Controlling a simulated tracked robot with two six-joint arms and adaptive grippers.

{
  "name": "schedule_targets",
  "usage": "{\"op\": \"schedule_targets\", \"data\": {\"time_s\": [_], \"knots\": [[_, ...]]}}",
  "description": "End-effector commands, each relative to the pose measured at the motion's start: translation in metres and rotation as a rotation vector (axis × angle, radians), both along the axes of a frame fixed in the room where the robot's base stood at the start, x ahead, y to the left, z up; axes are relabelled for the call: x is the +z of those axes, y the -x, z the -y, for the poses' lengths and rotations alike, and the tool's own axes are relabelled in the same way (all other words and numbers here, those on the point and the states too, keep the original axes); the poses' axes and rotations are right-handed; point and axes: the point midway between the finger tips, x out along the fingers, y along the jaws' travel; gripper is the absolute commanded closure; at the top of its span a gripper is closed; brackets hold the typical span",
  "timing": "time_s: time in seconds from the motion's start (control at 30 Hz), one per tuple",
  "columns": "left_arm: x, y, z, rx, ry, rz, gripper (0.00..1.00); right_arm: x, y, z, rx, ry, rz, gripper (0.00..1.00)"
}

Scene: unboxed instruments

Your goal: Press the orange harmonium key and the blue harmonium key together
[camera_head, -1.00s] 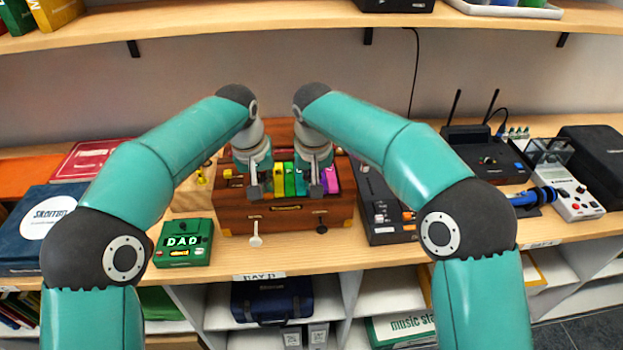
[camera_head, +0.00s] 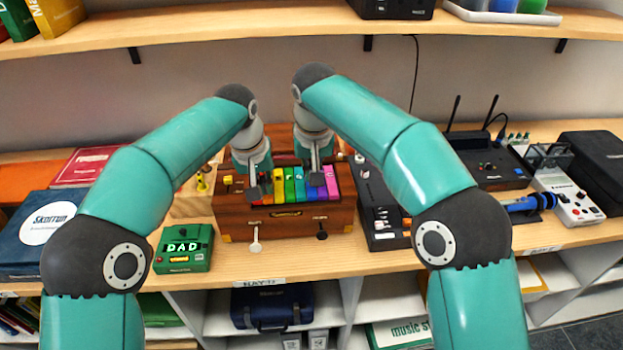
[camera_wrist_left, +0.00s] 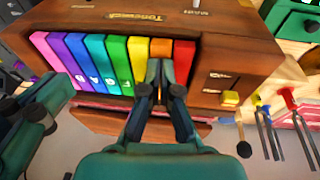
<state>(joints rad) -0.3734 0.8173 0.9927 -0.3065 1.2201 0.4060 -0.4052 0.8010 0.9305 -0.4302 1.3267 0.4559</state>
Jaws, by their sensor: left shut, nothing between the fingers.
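The wooden harmonium (camera_head: 285,222) stands at the middle of the counter with a row of rainbow keys. The orange key (camera_wrist_left: 161,46) is second from the red end in the left wrist view. My left gripper (camera_wrist_left: 160,66) is shut and empty, its tips at the orange key; I cannot tell whether they touch it. In the head view the left gripper (camera_head: 260,190) partly hides the red-orange end. The blue key (camera_wrist_left: 81,62) lies toward the purple end. My right gripper (camera_head: 316,180) looks shut, its tips over the blue key area; contact is unclear.
A yellow knob (camera_wrist_left: 230,98) sits on the harmonium beside the red key. Tuning forks (camera_wrist_left: 268,125) stand close by. Bare counter lies in front.

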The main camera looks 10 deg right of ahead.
Motion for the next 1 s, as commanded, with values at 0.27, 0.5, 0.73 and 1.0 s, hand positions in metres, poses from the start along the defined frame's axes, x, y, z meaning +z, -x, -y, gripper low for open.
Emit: {"op": "schedule_targets", "data": {"time_s": [0.27, 0.5, 0.73, 1.0], "knots": [[0.0, 0.0, 0.0, 0.0, 0.0, 0.0, 1.0, 0.007, 0.0, 0.0, 0.001, 0.0, -0.001, 1.0], [0.003, 0.0, 0.0, 0.0, 0.0, 0.0, 1.0, 0.01, 0.0, 0.0, 0.001, 0.0, -0.001, 1.0], [0.025, 0.0, 0.0, 0.0, 0.0, 0.0, 1.0, 0.032, 0.0, 0.0, 0.0, 0.0, 0.0, 1.0], [0.049, 0.0, 0.0, 0.0, 0.0, 0.0, 1.0, 0.057, 0.0, 0.0, 0.001, 0.0, -0.001, 1.0]]}}
